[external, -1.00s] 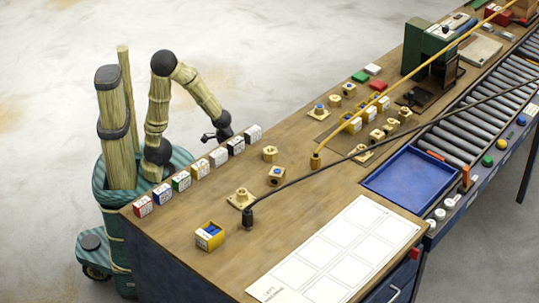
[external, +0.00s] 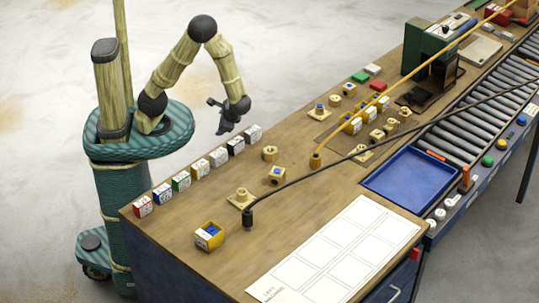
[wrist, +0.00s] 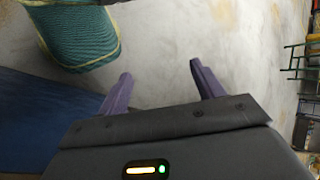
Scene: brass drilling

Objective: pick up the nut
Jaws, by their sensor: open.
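Several brass pieces stand on the wooden bench, and I cannot tell for sure which one is meant. A brass nut (external: 270,153) stands alone near the bench's left edge. A brass block with a blue centre (external: 277,174) is just in front of it. Another brass nut (external: 241,195) sits on a small plate nearer the front. My gripper (external: 219,116) is in the air by the bench's left edge, left of and above the brass pieces. In the wrist view its two purple fingers (wrist: 163,84) are apart, with only floor between them.
A row of small coloured, labelled boxes (external: 198,168) lines the left bench edge below my gripper. A yellow cable (external: 365,107) and a dark cable (external: 330,167) cross the bench. A blue tray (external: 412,176) and roller conveyor (external: 490,108) are on the right.

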